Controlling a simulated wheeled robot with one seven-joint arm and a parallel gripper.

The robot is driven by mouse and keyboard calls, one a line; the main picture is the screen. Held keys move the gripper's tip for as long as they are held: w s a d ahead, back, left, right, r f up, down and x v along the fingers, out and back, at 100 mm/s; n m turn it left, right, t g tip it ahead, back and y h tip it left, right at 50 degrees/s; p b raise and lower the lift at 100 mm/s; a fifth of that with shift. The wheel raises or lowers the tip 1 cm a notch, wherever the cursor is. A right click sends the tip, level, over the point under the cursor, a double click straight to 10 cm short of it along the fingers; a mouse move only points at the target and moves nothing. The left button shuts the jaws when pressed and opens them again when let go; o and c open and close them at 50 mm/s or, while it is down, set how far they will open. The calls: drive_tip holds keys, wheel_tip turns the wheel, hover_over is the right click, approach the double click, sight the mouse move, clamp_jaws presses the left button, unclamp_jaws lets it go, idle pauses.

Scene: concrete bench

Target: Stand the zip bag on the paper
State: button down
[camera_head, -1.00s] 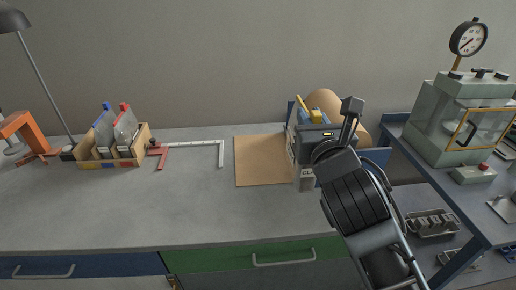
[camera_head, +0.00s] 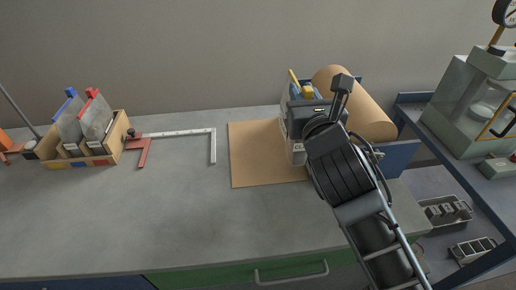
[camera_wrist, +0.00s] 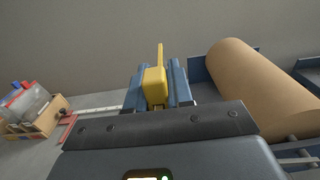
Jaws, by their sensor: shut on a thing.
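The brown paper (camera_head: 262,165) lies flat on the bench in the head view. My gripper (camera_head: 309,100) is over its right part, shut on what looks like the zip bag (camera_head: 298,149), a pale, labelled bag with a yellow clip. Its lower part shows left of and below the gripper, looking roughly upright. My wrist hides the rest, and I cannot tell whether its bottom touches the paper. In the wrist view, the yellow clip (camera_wrist: 154,86) sits between my blue fingers (camera_wrist: 157,84).
A wooden rack (camera_head: 85,155) with two grey bags, one blue-clipped and one red-clipped, stands at left. A brown paper roll (camera_head: 355,102) is close behind and right of the gripper. The front bench is clear.

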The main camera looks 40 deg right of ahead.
drive_tip(key=shift+f, duration=0.5)
drive_tip(key=shift+w+d+f+b, duration=0.1)
drive_tip(key=shift+w+f+b, duration=0.25)
drive_tip(key=shift+w, duration=0.05)
drive_tip(key=w+f+b, duration=0.3)
drive_tip(key=w+f, duration=0.7)
drive_tip(key=w, duration=0.1)
drive_tip(key=shift+f, duration=0.3)
drive_tip(key=c, duration=1)
unclamp_jaws()
drive_tip(key=shift+f, duration=0.1)
